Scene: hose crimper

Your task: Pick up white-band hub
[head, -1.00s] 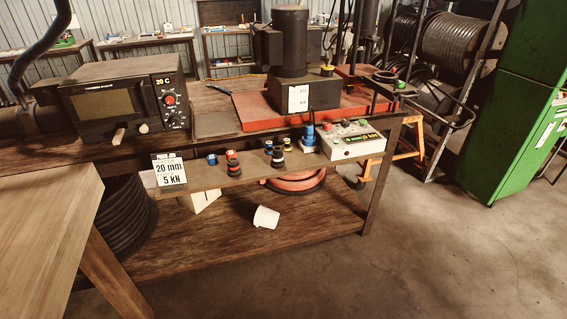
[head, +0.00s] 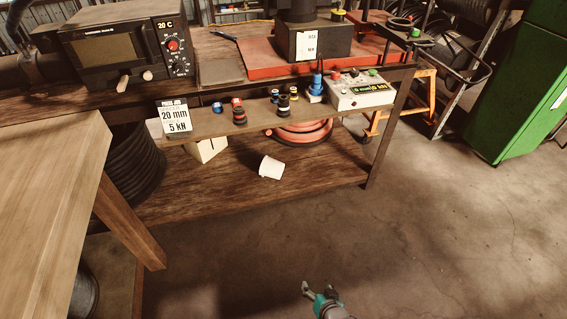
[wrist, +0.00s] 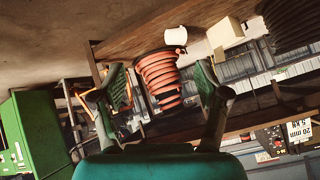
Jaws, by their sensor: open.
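Several small banded hubs stand on the narrow wooden ledge (head: 215,126) at the bench front in the head view. A dark hub (head: 283,106) near the middle seems to carry a pale band; it is too small to be sure that this is the white-band hub. A red-and-black hub (head: 238,112) stands to its left, a blue one (head: 217,107) further left, and others with blue and yellow close behind it. My gripper (head: 318,288) is open and empty, low over the floor, well apart from the ledge. Its open fingers (wrist: 160,72) also show in the wrist view, where I cannot make out the hubs.
A control box (head: 360,91) and a blue-topped tool (head: 316,86) stand at the ledge's right; a sign (head: 174,117) stands at its left. A white cup (head: 271,167) lies on the lower shelf (head: 200,195). A wooden table (head: 45,190) is at left. The floor in front is clear.

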